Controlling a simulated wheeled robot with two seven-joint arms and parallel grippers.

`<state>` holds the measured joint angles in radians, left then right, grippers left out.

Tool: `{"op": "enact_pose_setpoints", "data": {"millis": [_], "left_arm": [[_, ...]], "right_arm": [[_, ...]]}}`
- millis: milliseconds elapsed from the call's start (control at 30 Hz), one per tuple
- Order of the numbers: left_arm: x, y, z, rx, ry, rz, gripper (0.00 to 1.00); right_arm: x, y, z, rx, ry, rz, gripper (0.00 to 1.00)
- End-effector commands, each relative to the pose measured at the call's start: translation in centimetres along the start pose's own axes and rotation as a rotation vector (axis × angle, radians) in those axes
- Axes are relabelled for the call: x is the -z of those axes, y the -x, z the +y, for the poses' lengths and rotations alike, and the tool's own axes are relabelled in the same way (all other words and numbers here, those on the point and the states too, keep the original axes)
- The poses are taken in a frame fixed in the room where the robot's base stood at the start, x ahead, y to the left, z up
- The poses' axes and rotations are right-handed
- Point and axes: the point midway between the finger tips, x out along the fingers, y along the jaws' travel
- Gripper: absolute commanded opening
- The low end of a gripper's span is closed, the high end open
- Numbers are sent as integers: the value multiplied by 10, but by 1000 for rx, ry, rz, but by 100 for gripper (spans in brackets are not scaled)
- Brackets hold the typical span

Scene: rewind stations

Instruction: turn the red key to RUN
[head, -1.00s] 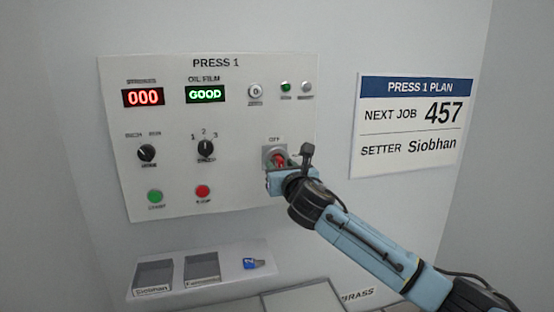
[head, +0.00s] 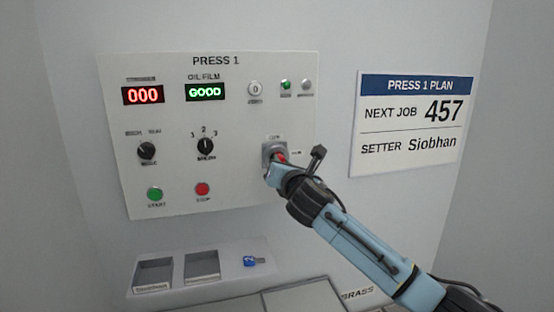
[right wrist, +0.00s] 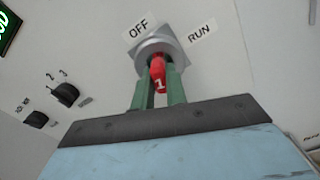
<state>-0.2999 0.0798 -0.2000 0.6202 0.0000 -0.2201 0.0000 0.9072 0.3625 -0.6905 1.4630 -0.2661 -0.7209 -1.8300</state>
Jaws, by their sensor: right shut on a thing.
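The red key (head: 282,158) sits in the key switch (head: 267,150) at the lower right of the Press 1 panel. My right gripper (head: 277,165) is shut on it. In the right wrist view the red key (right wrist: 158,73), marked 1, stands between the two green fingers of my right gripper (right wrist: 160,90), in front of the round grey lock (right wrist: 163,45). The OFF label (right wrist: 138,28) is above the lock to the left, and the RUN label (right wrist: 199,34) is to its right. The exact key angle is hard to tell. My left gripper is not in view.
The panel (head: 235,180) has a red 000 display (head: 143,95), a green GOOD display (head: 205,92), black knobs, and START (head: 154,194) and STOP (head: 202,189) buttons. Below is a shelf with two trays and a blue key (head: 252,261). A plan sign (head: 410,125) hangs right.

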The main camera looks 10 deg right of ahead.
Motion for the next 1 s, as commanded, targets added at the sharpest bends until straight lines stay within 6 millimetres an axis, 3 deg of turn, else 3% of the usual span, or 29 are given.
{"op": "enact_pose_setpoints", "data": {"millis": [167, 500, 800, 1000], "left_arm": [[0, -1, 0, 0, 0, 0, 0], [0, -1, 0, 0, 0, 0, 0], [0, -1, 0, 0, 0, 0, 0], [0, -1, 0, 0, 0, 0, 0]], "right_arm": [[1, 0, 1, 4, -199, 2, 0], [1, 0, 1, 5, -243, 2, 0], [2, 0, 2, 17, -719, 3, 0], [1, 0, 2, 19, -791, 2, 0]]}}
